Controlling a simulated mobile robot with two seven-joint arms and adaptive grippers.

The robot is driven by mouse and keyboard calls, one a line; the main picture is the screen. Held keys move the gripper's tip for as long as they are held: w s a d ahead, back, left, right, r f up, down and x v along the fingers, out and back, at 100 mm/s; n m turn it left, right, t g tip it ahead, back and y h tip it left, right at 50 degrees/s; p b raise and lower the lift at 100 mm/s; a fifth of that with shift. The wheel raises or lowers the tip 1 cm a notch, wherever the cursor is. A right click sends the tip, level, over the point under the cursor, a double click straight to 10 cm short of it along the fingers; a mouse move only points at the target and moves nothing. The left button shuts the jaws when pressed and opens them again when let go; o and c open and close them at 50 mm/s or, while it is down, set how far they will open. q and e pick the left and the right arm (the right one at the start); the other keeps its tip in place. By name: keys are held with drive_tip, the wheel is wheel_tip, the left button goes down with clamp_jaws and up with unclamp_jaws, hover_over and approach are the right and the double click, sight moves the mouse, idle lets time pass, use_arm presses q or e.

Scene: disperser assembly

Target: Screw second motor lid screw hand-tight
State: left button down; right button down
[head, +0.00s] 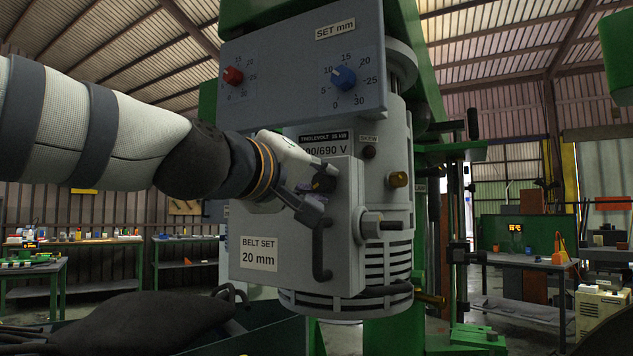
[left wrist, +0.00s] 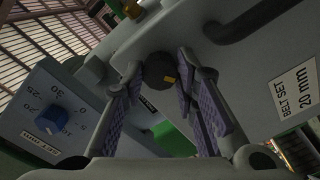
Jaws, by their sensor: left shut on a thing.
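The motor lid (head: 290,225) is a light grey plate with a "BELT SET 20 mm" label and a black bar handle (head: 322,250). It sits against the front of the grey motor (head: 395,140). A dark round screw knob (head: 325,183) is at the lid's upper part. In the left wrist view the knob (left wrist: 158,68) shows a yellow mark and sits between the purple-padded fingers. My left gripper (head: 316,182) is shut on this knob, one finger above and one below it. The knob's shaft is hidden. My right gripper is in neither view.
A control panel (head: 300,65) with a red and a blue dial overhangs the lid just above my left gripper. A hex bolt (head: 383,223) and a brass knob (head: 398,179) stick out at the right. Workbenches stand farther back on both sides.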

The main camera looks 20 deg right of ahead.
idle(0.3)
use_arm(q)
drive_tip(key=c, duration=1.3)
unclamp_jaws()
drive_tip(key=v, duration=1.2)
